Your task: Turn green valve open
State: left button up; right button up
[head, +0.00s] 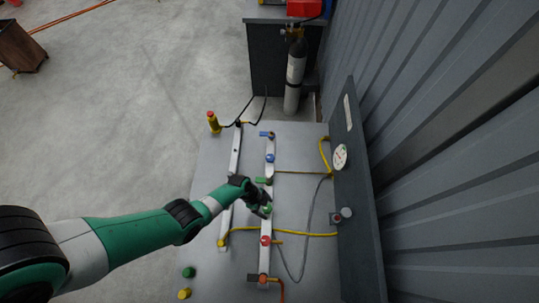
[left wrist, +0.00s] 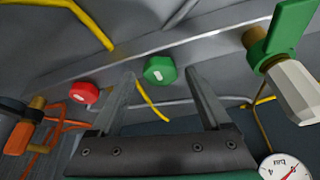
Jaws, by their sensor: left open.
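In the head view a green round knob (head: 267,209) sits on the pale rail (head: 270,148) that runs up the table, and a green lever handle (head: 262,181) is just above it. My left gripper (head: 262,204) is at the green knob and partly covers it. In the left wrist view the green knob (left wrist: 160,69) shows between the two open fingertips (left wrist: 161,78), with a pale mark on its face. I cannot tell if the fingers touch it. The green lever (left wrist: 290,28) with its brass stem is at upper right. My right gripper is not in view.
A red knob (head: 265,240) is below the green one and a blue knob (head: 270,158) is above. An orange lever (head: 262,279) is at the near end. Yellow hoses (head: 300,234) cross the table. An upright panel (head: 362,215) with a gauge (head: 340,157) borders the right.

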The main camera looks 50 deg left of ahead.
pick_arm(q)
grip_shut()
jog(key=shift+r, duration=0.1)
dwell(0.3)
jog(key=shift+n, duration=0.4)
jog(key=n+y, duration=0.1)
jog(key=n, duration=0.1)
jog(key=n+t+p, duration=0.1)
jog(key=n, duration=0.1)
jog(key=shift+s+d+n+y, duration=0.1)
jog(key=shift+n+y, duration=0.2)
jog(key=shift+y, duration=0.1)
jog(key=n, duration=0.2)
jog(key=n+t+y, duration=0.1)
jog(key=n, duration=0.1)
jog(key=shift+d+y+p, duration=0.15)
jog(key=shift+y+p, duration=0.15)
jog(key=shift+p, duration=0.1)
jog(key=n+y+b, duration=0.1)
jog(key=n, duration=0.3)
jog(key=n+g+y+b, duration=0.1)
jog(key=n+b, duration=0.1)
jog(key=n, duration=0.2)
jog(key=shift+d+y, duration=0.1)
jog(key=shift+y, duration=0.3)
jog(key=shift+n, duration=0.4)
